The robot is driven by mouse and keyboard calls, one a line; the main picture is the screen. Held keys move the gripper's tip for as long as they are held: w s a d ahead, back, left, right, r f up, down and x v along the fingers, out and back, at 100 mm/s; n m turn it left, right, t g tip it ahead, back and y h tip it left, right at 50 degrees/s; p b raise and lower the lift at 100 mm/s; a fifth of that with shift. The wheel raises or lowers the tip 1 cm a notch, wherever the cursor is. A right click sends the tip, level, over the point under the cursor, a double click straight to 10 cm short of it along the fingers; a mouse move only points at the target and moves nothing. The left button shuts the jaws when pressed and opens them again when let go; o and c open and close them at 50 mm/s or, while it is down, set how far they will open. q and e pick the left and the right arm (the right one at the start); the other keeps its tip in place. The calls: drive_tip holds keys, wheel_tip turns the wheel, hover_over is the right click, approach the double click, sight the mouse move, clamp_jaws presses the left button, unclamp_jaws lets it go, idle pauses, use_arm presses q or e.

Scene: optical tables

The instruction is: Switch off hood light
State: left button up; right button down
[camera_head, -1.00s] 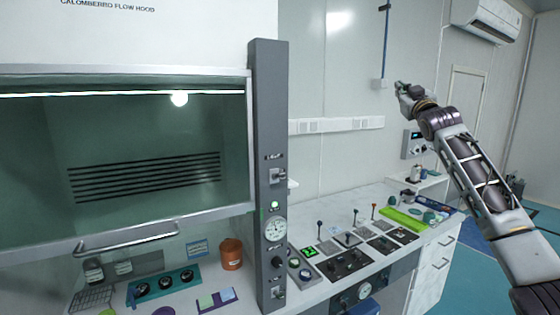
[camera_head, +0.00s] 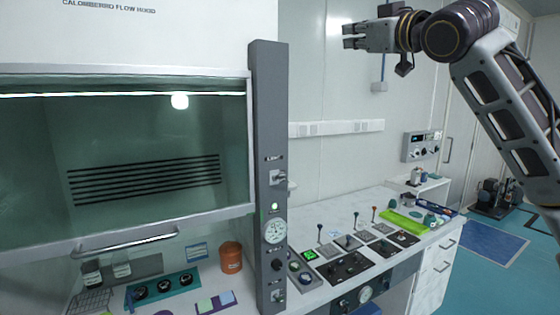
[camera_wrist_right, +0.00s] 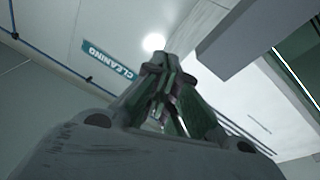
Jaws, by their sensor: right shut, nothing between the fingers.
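The flow hood (camera_head: 130,30) stands at the left in the head view. My right gripper (camera_head: 348,36) is shut and empty, raised right of the column and well above the switches. It also shows in the right wrist view (camera_wrist_right: 170,62). My left gripper is out of view.
The bench (camera_head: 325,235) right of the column carries a control panel with upright levers (camera_head: 356,220) and a green tray (camera_head: 400,222). Inside the hood are an orange pot (camera_head: 231,257) and a teal tray with black knobs (camera_head: 163,285). Open air lies between gripper and column.

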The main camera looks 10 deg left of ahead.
drive_tip(key=s+a+f+g, duration=0.65)
drive_tip(key=s+f, duration=0.25)
drive_tip(key=f, duration=0.3)
drive_tip(key=s+d+f+m+g+h, duration=0.2)
drive_tip(key=s+f+h, duration=0.3)
drive_tip(key=f, duration=0.5)
drive_tip(key=shift+s+d+f+m+g, duration=0.2)
drive_tip(key=shift+s+d+m+g, duration=0.1)
drive_tip(key=shift+s+d+g, duration=0.3)
drive_tip(key=shift+w+a, duration=0.15)
